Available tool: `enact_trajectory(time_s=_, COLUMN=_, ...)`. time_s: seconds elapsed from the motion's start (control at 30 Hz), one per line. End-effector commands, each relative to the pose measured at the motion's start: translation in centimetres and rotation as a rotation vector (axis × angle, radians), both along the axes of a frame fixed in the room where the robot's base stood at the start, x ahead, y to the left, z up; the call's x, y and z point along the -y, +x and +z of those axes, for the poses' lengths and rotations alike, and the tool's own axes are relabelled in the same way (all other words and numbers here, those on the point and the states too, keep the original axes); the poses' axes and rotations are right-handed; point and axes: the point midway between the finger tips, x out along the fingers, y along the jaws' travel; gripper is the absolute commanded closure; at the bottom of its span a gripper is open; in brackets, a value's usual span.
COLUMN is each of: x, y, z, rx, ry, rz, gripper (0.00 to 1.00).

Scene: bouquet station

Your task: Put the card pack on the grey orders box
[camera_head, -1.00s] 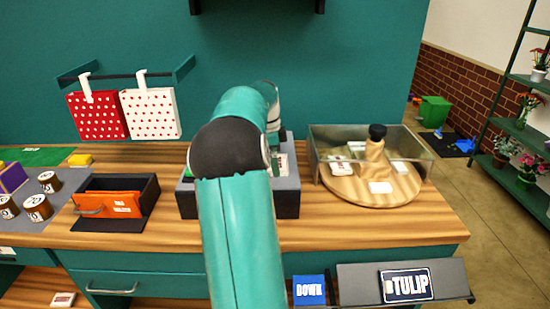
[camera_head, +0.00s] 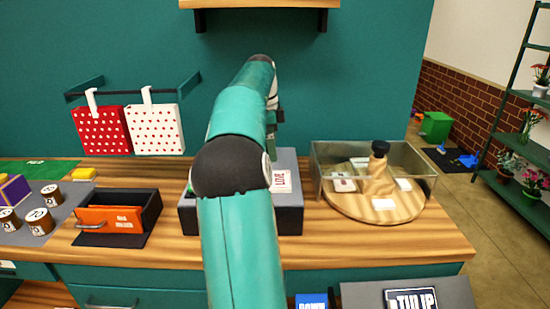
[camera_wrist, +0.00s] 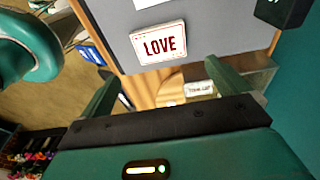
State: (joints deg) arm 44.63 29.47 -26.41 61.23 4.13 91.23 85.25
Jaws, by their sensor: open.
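The card pack, white with a red border and the word LOVE, lies flat on top of the grey orders box (camera_head: 290,220) in the head view (camera_head: 282,181). In the wrist view the pack (camera_wrist: 159,44) lies on the grey top (camera_wrist: 215,35), close to its edge. My gripper (camera_wrist: 165,72) is open, with its two green fingers apart and nothing between them. The pack shows beyond the fingertips, apart from them. In the head view my arm covers the box's left part and most of my gripper.
A black bin with an orange front (camera_head: 110,219) stands to the left. Cans (camera_head: 40,221) are at far left. A shelf (camera_head: 260,4) hangs above.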

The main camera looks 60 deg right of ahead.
Motion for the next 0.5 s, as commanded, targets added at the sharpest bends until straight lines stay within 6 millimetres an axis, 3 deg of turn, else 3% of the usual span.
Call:
enact_trajectory(time_s=0.1, x=-0.1, y=0.1, z=0.9, rx=0.0, ry=0.0, rz=0.0, gripper=0.0)
enact_trajectory(time_s=0.37, x=-0.1, y=0.2, z=1.1, rx=0.001, ry=0.001, rz=0.002, gripper=0.0)
enact_trajectory(time_s=0.5, x=-1.8, y=1.2, z=1.6, rx=0.022, ry=0.003, rz=0.081, gripper=0.0)
